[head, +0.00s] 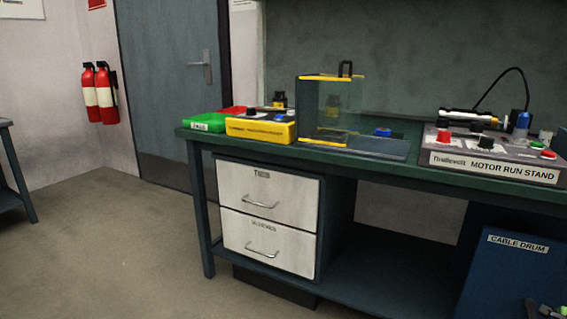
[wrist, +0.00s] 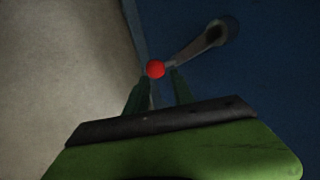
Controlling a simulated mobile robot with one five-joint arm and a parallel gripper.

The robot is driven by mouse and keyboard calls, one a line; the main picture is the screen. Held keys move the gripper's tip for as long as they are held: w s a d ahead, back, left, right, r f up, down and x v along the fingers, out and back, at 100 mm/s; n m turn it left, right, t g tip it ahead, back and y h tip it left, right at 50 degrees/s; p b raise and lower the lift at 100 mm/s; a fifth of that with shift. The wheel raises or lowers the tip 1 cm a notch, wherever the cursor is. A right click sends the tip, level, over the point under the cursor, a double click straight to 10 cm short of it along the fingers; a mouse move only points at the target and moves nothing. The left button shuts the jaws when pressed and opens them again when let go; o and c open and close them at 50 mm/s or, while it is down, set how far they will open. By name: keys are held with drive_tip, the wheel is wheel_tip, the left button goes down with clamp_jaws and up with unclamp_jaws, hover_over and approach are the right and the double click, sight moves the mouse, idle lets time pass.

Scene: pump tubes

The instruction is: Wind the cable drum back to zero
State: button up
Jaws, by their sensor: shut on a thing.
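The cable drum cabinet (head: 505,285) is a blue box with a "CABLE DRUM" label, at the lower right of the head view. Its blue face (wrist: 275,60) fills the right of the wrist view. A grey crank arm (wrist: 198,45) runs from a dark round hub (wrist: 222,30) down-left to a red ball knob (wrist: 155,69). My gripper (wrist: 157,80) is shut on the red knob, which sits between its fingertips. In the head view only part of the crank area shows at the bottom right corner, cut by the edge. No zero mark or counter is visible.
A dark green bench (head: 385,165) stands above, carrying a motor run stand (head: 495,168), a clear guard box (head: 325,110), a yellow instrument (head: 262,130) and a green bin (head: 205,122). White drawers (head: 268,215) hang below it. Open floor (head: 110,240) lies at left.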

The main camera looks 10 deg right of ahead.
drive_tip(key=shift+w+d+r, duration=0.1)
drive_tip(key=shift+w, duration=0.05)
drive_tip(key=shift+s+d+r+p, duration=0.2)
drive_tip(key=shift+d+r+p, duration=0.1)
drive_tip(key=shift+p, duration=0.05)
drive_tip(key=shift+s+d+r, duration=0.15)
drive_tip(key=shift+d, duration=0.1)
clamp_jaws()
drive_tip(key=o, duration=1.2)
unclamp_jaws()
drive_tip(key=shift+s+a, duration=0.1)
